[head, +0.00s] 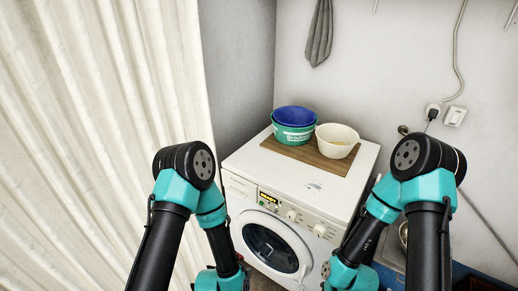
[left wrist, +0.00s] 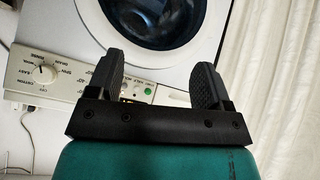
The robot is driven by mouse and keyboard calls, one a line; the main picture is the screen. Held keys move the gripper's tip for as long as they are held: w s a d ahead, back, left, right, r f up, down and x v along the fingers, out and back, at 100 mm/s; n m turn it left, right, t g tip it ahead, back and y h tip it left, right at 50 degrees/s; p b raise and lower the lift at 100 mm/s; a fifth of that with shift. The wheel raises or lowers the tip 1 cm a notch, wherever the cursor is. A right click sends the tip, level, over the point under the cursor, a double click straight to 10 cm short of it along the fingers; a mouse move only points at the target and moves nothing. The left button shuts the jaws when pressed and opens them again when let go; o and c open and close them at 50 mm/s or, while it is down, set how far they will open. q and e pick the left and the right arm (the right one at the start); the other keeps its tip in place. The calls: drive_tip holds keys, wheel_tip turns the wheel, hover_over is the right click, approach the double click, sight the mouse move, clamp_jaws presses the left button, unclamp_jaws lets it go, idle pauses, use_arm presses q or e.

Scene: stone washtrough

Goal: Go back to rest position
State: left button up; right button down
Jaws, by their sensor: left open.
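My left gripper (left wrist: 155,85) shows in the left wrist view with its two dark fingers apart and nothing between them. Behind the fingers are the control panel and round door of the washing machine (left wrist: 60,62). In the head view both of my arms are folded, one on the left and one on the right, in front of the washing machine (head: 330,190). Neither gripper's fingers show in the head view; they are hidden below the frame or behind the arm links.
On the machine's top, a brown board (head: 268,143) carries a green tub (head: 292,136) with a blue bowl (head: 294,115) in it, and a white bowl (head: 337,149) beside it. A cream curtain (head: 90,120) hangs at left. A grey cloth (head: 319,35) hangs on the wall.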

use_arm(q)
drive_tip(key=s+a+n+g, duration=0.5)
drive_tip(key=s+a, duration=0.5)
drive_tip(key=a, duration=0.5)
drive_tip(key=shift+r+g+y, duration=0.15)
drive_tip(key=shift+g+y, duration=0.15)
drive_tip(key=shift+g, duration=0.5)
